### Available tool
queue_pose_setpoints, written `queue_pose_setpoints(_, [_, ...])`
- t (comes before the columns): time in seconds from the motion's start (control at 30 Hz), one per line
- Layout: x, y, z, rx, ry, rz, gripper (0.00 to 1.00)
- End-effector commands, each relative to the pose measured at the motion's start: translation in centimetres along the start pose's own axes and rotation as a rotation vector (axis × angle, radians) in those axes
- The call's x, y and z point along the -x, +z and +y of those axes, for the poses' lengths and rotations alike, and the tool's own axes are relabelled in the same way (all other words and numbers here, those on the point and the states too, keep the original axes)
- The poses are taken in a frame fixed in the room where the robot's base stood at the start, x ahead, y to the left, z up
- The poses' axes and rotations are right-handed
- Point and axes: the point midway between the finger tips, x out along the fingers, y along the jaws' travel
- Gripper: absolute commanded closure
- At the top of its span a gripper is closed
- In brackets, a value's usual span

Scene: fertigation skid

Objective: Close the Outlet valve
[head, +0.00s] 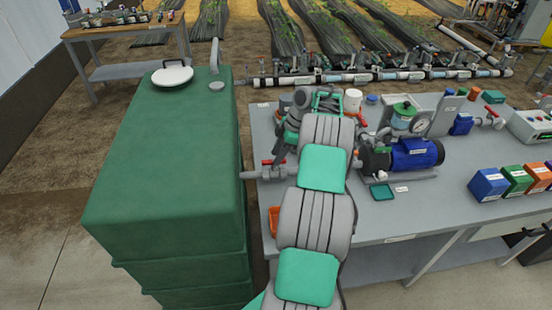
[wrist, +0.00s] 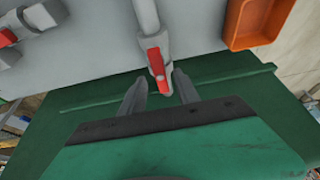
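A valve with a red lever (wrist: 158,66) sits on a grey pipe (wrist: 147,16) between the bench and the green tank (wrist: 80,97). The lever lies roughly along the pipe. In the head view a red lever (head: 273,162) shows on the pipe beside the tank (head: 170,160). No name on it is readable. My gripper (wrist: 160,92) is open, with one finger on each side of the lever's end. Whether a finger touches the lever cannot be told. In the head view my arm hides part of the area around the valve.
An orange bin (wrist: 258,22) is close to the valve. More red levers (wrist: 7,37) show at the wrist view's left.

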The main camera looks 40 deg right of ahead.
Motion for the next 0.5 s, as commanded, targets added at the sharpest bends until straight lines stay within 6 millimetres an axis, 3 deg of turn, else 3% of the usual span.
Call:
queue_pose_setpoints(0.13, [-1.07,0.08,0.01,-0.002,0.002,-0.002,0.62])
queue_pose_setpoints(0.37, [-1.18,0.23,0.01,-0.004,0.003,-0.002,0.62])
queue_pose_setpoints(0.5, [-1.16,0.26,0.01,-0.005,0.003,-0.001,0.73])
